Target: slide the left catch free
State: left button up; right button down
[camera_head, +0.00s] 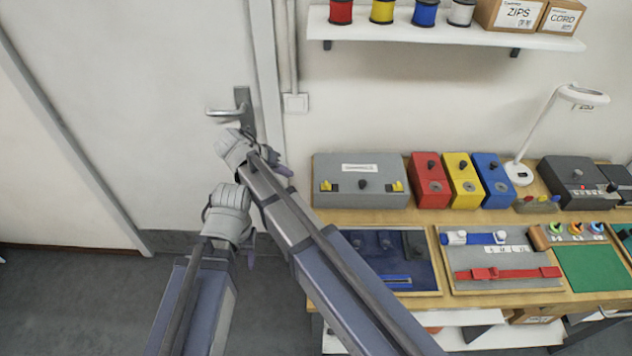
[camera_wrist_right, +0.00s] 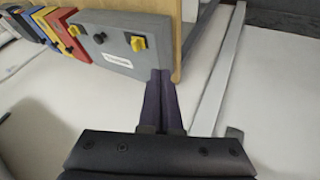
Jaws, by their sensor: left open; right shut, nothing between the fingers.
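The grey box (camera_head: 361,197) stands at the back left of the bench, with a white label and a dark middle knob (camera_head: 363,184). Its yellow left catch (camera_head: 327,186) is near its left end; the yellow right catch (camera_head: 397,186) is near its right end. In the right wrist view the box is upside down, with the left catch (camera_wrist_right: 138,43) at its right. My right gripper (camera_wrist_right: 161,74) is shut and empty, its tips just short of the box edge in that view. My left gripper (camera_head: 251,252) is open before the door, away from the box, its fingers barely visible.
Red (camera_head: 429,190), yellow (camera_head: 462,190) and blue (camera_head: 491,190) boxes stand right of the grey box. A shelf (camera_head: 440,34) with spools hangs above. The door handle (camera_head: 225,112) is behind my grippers. My right arm covers part of the navy tray (camera_head: 420,284).

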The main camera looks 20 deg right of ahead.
aim_at(327, 183)
jog(key=b+x, duration=0.2)
jog(key=x, duration=0.1)
jog(key=d+b+x, duration=0.1)
jog(key=b+x, duration=0.2)
jog(key=x, duration=0.1)
jog(key=s+d+r+b+x, duration=0.1)
jog(key=b+x, duration=0.2)
jog(key=x, duration=0.1)
jog(key=shift+f, duration=0.1)
jog(key=shift+s+d, duration=0.15)
jog(key=shift+d, duration=0.5)
jog(key=shift+s+d, duration=0.2)
jog(key=shift+d, duration=0.45)
jog(key=shift+s+d, duration=0.2)
jog(key=shift+d, duration=0.45)
jog(key=shift+w+a, duration=0.1)
